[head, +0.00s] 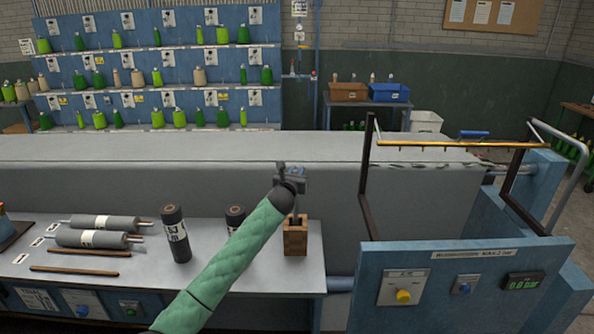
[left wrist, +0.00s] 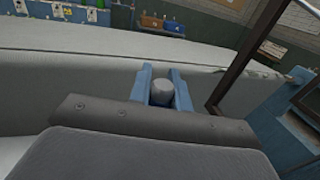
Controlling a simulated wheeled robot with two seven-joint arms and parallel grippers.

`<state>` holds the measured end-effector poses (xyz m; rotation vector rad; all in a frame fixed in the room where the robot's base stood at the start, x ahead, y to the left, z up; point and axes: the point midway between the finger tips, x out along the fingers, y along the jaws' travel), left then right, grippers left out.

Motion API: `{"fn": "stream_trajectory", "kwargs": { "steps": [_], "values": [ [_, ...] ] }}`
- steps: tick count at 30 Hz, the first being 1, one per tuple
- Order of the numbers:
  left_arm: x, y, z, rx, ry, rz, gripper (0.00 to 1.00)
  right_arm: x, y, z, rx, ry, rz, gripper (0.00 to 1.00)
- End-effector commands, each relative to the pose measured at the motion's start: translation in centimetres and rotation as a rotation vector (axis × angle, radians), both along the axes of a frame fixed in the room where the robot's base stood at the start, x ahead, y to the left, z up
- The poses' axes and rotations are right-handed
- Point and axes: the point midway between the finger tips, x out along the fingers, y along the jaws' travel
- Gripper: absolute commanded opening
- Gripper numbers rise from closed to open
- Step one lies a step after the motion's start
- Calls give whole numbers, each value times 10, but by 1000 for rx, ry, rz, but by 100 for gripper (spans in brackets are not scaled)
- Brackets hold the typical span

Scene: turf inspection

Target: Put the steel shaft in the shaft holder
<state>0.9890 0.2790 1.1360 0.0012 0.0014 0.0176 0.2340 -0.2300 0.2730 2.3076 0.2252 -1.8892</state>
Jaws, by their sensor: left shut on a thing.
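My left gripper (head: 292,178) is at the end of the green-sleeved arm, above the right end of the grey table. It is shut on the steel shaft (head: 296,207), a short grey rod that hangs roughly upright below it. In the left wrist view the shaft's rounded grey top (left wrist: 162,92) shows between the two blue fingers (left wrist: 161,86). The shaft holder (head: 295,238), a small brown wooden block, stands on the table right under the gripper. The shaft's lower end meets the holder's top; I cannot tell how deep it sits. My right gripper is not in view.
Grey rollers (head: 100,239) and thin brown rods (head: 75,270) lie further left. A blue control panel (head: 450,285) with a dark frame stands on the right.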

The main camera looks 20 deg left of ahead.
Motion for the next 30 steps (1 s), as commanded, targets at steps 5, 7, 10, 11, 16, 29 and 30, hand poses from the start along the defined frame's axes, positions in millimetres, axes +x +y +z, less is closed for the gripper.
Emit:
{"fn": "stream_trajectory", "kwargs": {
  "steps": [5, 7, 10, 11, 16, 29, 30],
  "values": [
    [0, 0, -1, 0, -1, 0, 0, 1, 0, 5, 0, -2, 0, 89],
    [0, 0, -3, 0, -1, 0, 0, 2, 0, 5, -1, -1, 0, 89],
    [0, 0, -3, 0, 0, 0, 37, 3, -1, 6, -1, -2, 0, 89],
    [0, 0, -3, 0, 0, 0, 41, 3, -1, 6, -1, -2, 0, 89],
    [0, 0, -3, 0, 0, 0, 41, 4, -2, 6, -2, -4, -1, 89],
    [-34, 0, -4, 2, -1, 0, 41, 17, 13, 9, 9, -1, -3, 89],
    [-41, 0, -3, 3, -2, -1, 41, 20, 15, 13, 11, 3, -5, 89]
  ]
}}
